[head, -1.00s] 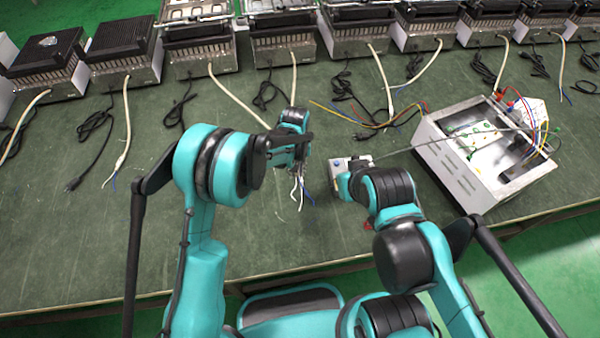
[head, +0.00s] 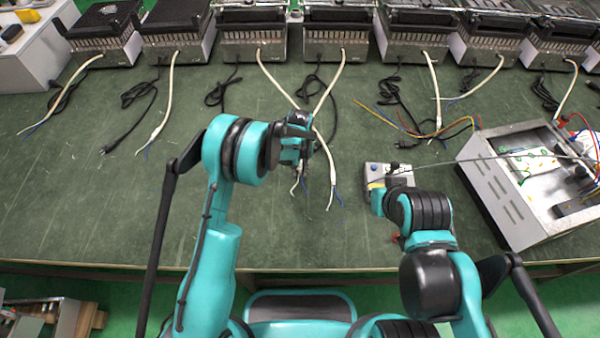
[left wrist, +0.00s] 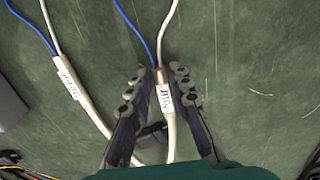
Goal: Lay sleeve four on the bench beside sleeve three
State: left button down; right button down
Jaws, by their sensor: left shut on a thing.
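Sleeve four (left wrist: 165,105) is a white sleeve with a label and blue and white wire ends. My left gripper (left wrist: 160,78) is shut on it, with the label between the fingers. In the head view the left gripper (head: 300,158) is low over the bench (head: 230,215) and hides part of the sleeve. Sleeve three (left wrist: 88,108), also labelled, lies at a slant on the bench to the left in the left wrist view, apart from sleeve four at the labels. My right gripper (head: 378,193) is by a small grey box; its fingers are hidden.
Several heater units (head: 252,35) line the back of the bench, with white sleeves and black plugs in front. The small grey box (head: 390,172) stands right of centre. An open metal case (head: 510,190) with wires stands at the right. The front left of the bench is clear.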

pick_arm(q)
jog(key=shift+f, duration=0.4)
pick_arm(e)
jog(key=shift+f, duration=0.25)
pick_arm(q)
jog(key=shift+f, duration=0.2)
jog(key=c, duration=1.4)
grip_release()
jog(key=shift+o, duration=0.2)
pick_arm(e)
jog(key=shift+f, duration=0.1)
pick_arm(q)
jog(key=shift+r, duration=0.1)
